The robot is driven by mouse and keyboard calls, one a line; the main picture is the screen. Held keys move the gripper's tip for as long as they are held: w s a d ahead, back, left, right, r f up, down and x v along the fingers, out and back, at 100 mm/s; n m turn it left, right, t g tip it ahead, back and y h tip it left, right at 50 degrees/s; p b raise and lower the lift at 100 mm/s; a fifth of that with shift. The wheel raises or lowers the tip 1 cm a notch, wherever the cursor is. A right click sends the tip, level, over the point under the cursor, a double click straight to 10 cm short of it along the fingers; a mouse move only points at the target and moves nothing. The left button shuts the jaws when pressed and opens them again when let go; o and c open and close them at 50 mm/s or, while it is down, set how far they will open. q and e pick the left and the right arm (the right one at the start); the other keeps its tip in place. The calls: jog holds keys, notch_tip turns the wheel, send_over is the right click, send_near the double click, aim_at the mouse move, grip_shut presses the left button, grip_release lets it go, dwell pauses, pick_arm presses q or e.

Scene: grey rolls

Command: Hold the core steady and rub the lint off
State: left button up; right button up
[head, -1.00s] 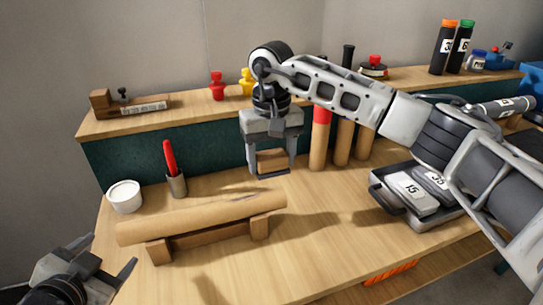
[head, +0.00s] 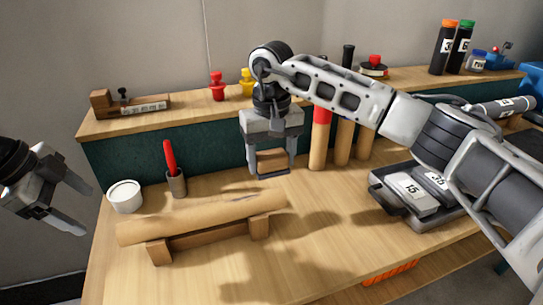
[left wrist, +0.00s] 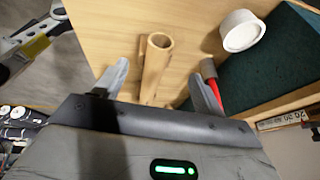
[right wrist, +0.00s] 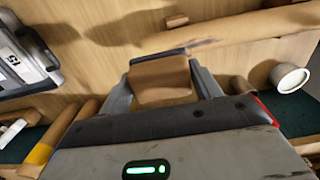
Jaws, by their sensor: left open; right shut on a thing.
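The core is a tan cardboard tube (head: 185,220) lying across a low wooden cradle (head: 210,240). A grey streak of lint (head: 235,202) shows on its upper side toward the right end. The tube's open end (left wrist: 160,42) shows in the left wrist view, beyond the fingers. My left gripper (head: 82,207) is open and empty, off the table's left edge, apart from the tube. My right gripper (head: 272,172) is shut on a brown block (head: 272,160) above the table, behind the tube's right end. The block also shows in the right wrist view (right wrist: 160,78).
A white cup (head: 125,198) and a holder with a red-handled tool (head: 176,183) stand behind the tube's left end. Several upright rolls (head: 342,142) stand by the green back panel.

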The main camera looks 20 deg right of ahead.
aim_at(118, 228)
pick_arm(q)
jog(key=x, duration=1.1)
jog(key=shift+f, duration=0.15)
jog(key=c, duration=1.1)
